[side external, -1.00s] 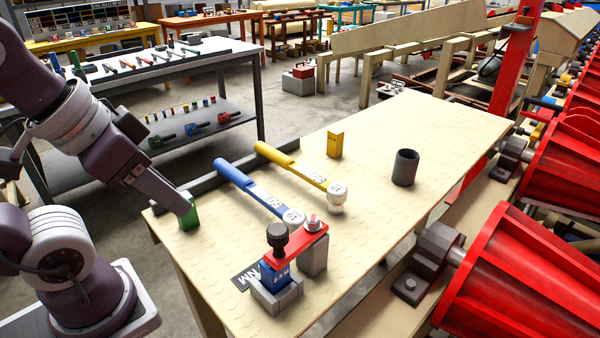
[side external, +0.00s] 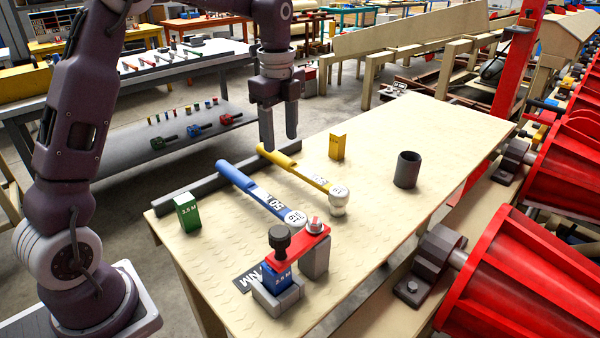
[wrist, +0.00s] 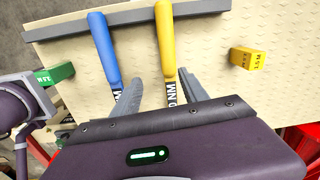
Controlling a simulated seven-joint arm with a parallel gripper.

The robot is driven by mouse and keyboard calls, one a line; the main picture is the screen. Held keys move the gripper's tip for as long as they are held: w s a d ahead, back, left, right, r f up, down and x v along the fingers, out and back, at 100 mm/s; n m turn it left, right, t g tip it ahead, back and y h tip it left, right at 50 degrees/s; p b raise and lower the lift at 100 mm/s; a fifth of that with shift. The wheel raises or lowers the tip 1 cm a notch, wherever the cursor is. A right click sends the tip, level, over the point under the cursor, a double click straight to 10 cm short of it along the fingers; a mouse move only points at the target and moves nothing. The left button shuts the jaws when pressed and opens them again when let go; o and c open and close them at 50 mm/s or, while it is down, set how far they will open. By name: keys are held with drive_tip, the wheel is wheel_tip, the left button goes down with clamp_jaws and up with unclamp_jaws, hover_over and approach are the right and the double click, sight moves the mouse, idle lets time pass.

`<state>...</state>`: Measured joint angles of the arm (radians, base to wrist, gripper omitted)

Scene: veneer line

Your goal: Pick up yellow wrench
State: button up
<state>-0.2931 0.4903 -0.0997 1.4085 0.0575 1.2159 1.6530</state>
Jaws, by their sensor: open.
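The yellow wrench (side external: 309,174) lies on the light wooden table (side external: 420,135), its handle end at the dark rail and its white round head toward the table's middle.
A green block (side external: 187,212) stands at the table's left corner and a yellow block (side external: 337,146) right of the wrenches. A dark cylinder (side external: 407,169) stands further right. A fixture with a red bar (side external: 298,247) stands near the front. A dark rail (side external: 215,188) edges the table.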

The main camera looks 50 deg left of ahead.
sight(286, 157)
drive_tip(key=shift+w+a+f+m, duration=0.3)
drive_tip(key=shift+w+f, duration=0.1)
drive_tip(key=shift+f, duration=0.25)
drive_tip(key=shift+w+a+f+m, duration=0.25)
drive_tip(key=shift+w+f+m, duration=0.1)
drive_tip(key=shift+f, duration=0.25)
drive_tip(key=f, duration=0.6)
drive_tip(key=shift+w+d+f, duration=0.1)
drive_tip(key=shift+w+f, duration=0.1)
drive_tip(key=shift+w, duration=0.05)
clamp_jaws()
